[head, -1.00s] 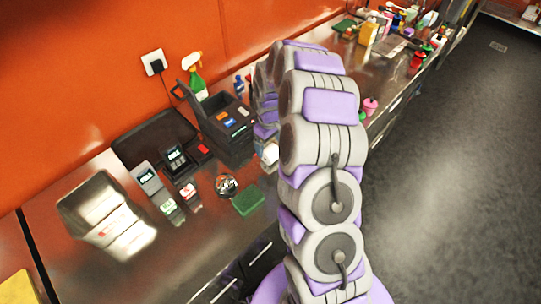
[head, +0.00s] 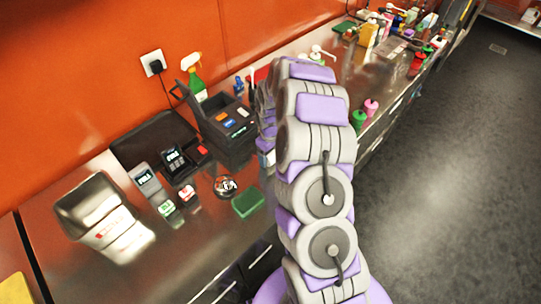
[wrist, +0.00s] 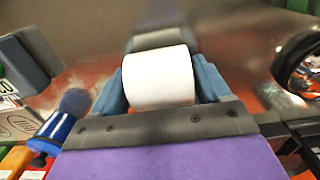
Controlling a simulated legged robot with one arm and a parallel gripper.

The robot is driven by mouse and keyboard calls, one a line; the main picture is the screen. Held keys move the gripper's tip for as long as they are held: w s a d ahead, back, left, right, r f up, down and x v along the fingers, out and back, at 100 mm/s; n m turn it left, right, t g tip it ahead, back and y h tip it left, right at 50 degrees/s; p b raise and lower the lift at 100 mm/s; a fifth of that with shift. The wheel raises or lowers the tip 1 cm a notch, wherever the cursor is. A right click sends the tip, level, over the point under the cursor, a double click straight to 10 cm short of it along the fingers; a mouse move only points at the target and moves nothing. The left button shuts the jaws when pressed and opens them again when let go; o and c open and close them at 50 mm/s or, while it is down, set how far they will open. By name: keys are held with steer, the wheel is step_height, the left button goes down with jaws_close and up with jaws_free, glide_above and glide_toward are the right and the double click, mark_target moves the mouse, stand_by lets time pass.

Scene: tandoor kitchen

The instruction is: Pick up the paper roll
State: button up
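The paper roll (wrist: 160,78) is a plain white cylinder in the middle of the wrist view. My gripper (wrist: 162,82) has its two blue-grey fingers on either side of it, with the roll between them. The fingers look spread around the roll, very close to its sides. Whether they press on it is hard to tell. In the head view my arm hides the roll and the fingers.
The steel counter (head: 90,265) holds a dark receipt printer (head: 225,125), card terminals (head: 178,162), a steel container (head: 95,205), a round black item (head: 225,187) and a green sponge (head: 248,203). A green spray bottle (head: 194,75) and several bottles stand farther back.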

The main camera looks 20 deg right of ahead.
steer(key=c, duration=0.8)
steer(key=shift+r, duration=0.15)
